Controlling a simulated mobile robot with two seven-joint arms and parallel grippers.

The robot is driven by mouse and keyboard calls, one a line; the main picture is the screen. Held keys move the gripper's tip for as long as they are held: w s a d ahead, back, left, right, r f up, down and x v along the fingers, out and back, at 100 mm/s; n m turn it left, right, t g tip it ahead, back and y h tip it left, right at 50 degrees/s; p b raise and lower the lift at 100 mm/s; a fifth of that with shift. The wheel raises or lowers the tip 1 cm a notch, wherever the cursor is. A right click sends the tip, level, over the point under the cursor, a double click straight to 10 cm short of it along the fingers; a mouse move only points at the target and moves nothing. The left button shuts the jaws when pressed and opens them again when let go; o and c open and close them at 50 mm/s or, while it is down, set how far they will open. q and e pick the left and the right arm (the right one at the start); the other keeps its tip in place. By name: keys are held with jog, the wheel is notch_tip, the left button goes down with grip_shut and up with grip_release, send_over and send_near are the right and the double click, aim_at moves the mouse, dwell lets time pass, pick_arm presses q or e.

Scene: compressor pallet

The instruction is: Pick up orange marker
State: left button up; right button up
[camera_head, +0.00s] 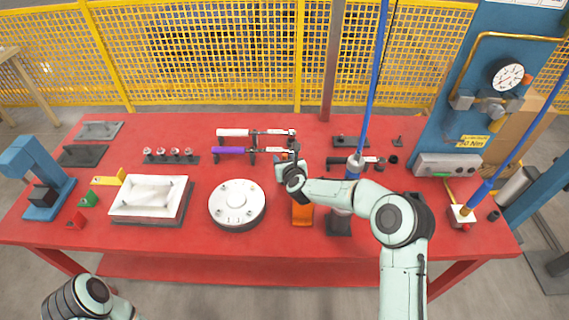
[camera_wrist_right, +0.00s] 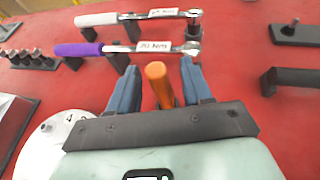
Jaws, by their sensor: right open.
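The orange marker (camera_wrist_right: 159,84) shows in the right wrist view as a thick orange stick with a rounded end. It lies between the two blue fingers of my right gripper (camera_wrist_right: 160,68), with a visible gap on each side. The fingers are open. In the head view my right gripper (camera_head: 290,160) is over the middle of the red table, just in front of the two torque wrenches, and largely hides the marker. Only a rounded part of my left arm shows at the lower left; its gripper is out of view.
A purple-handled wrench (camera_head: 228,150) and a white-handled wrench (camera_head: 234,132) rest on holders just beyond the gripper. A round white flange (camera_head: 237,203) is to the left. An orange block (camera_head: 302,213) is in front.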

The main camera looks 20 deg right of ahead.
jog(key=shift+w+f, duration=0.1)
jog(key=shift+w, duration=0.05)
jog(key=c, duration=0.9)
